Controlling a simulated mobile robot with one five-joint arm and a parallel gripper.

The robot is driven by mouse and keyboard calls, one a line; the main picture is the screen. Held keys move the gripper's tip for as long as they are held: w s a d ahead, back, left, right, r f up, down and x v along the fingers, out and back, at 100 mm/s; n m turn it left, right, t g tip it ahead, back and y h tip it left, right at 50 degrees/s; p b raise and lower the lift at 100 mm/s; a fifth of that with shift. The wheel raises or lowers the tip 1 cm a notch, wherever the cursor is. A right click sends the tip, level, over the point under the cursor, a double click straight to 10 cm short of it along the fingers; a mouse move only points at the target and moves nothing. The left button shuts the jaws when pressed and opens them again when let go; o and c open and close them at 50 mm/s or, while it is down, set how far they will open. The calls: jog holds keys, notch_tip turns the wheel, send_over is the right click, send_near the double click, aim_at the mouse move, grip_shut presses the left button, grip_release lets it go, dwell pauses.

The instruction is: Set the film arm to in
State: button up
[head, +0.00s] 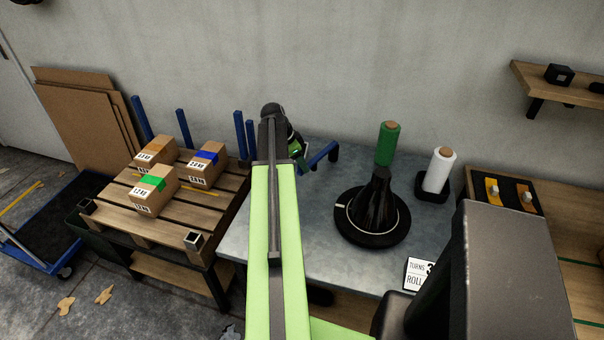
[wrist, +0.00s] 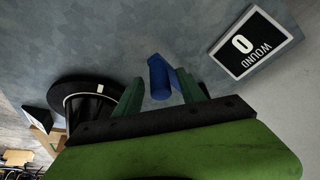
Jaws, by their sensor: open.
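The blue film arm (head: 320,155) stands at the back left of the grey table, partly hidden behind my arm in the head view. In the wrist view a blue post of it (wrist: 160,82) shows between my fingers, with a further blue part behind it. My gripper (wrist: 161,76) is open, with one green finger on each side of the post; I cannot tell whether either finger touches it. The black round turntable (head: 372,232) with a dark wrapped cone on it stands right of the film arm. It also shows at the left of the wrist view (wrist: 78,93).
A green roll (head: 387,145) and a white roll (head: 439,170) stand behind the turntable. A "0 WOUND" sign (wrist: 253,45) is close by my gripper. A "TURNS 3" card (head: 417,274) lies in front. A pallet (head: 120,222) with several boxes is left of the table.

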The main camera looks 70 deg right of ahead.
jog(key=shift+s+d+f, duration=0.1)
jog(key=shift+f, duration=0.35)
jog(key=shift+r, duration=0.15)
jog(key=shift+c, duration=0.4)
grip_shut()
dwell(0.6)
